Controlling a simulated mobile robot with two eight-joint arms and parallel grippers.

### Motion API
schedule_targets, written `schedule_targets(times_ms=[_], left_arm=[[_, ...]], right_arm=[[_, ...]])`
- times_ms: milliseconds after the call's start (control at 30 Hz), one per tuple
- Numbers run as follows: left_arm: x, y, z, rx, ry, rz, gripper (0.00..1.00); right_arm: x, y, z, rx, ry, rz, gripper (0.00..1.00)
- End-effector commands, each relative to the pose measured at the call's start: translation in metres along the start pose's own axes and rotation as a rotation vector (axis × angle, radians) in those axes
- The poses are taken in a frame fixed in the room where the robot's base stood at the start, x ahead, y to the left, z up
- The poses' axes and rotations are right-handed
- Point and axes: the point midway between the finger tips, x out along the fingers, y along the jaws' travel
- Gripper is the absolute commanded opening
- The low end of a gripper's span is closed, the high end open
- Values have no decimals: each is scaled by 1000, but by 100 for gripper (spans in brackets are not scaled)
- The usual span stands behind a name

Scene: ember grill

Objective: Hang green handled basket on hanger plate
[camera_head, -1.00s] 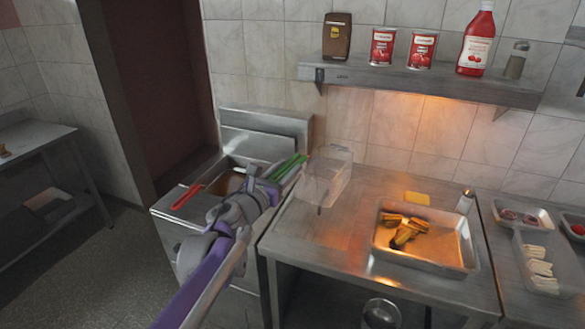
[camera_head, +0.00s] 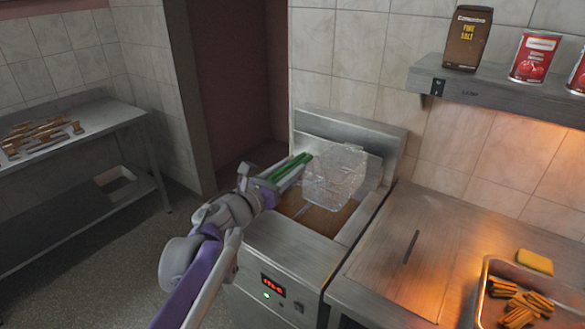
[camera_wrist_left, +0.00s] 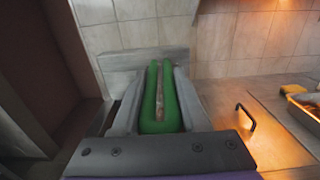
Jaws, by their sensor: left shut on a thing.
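The wire basket (camera_head: 335,180) is held in the air above the fryer (camera_head: 295,250), in front of the upright metal plate (camera_head: 380,140) at the fryer's back. Its green handle (camera_head: 290,167) points left toward my left gripper (camera_head: 268,184), which is shut on it. In the left wrist view the green handle (camera_wrist_left: 152,100) lies lengthwise between the fingers (camera_wrist_left: 160,108). The basket itself is not clear in that view. The basket looks apart from the plate, though the exact gap is hard to tell. My right gripper is out of view.
A metal counter (camera_head: 385,285) stands right of the fryer, with a dark bent hook or handle (camera_head: 411,246) on it. A food tray (camera_head: 487,275) is at the lower right. A wall shelf (camera_head: 470,92) holds a brown package and red cans. A side table (camera_head: 90,130) is at left.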

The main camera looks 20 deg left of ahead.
Motion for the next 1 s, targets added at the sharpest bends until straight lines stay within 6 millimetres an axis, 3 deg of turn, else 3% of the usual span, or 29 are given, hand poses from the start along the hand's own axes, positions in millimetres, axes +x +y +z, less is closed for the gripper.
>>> schedule_targets(times_ms=[267, 900, 1000], left_arm=[[4, 0, 0, 0, -1, -2, 0], [48, -1, -1, 0, -1, -3, 0], [47, 0, -10, 0, 0, -2, 0]], right_arm=[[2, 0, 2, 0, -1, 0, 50], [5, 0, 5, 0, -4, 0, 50], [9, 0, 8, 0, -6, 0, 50]])
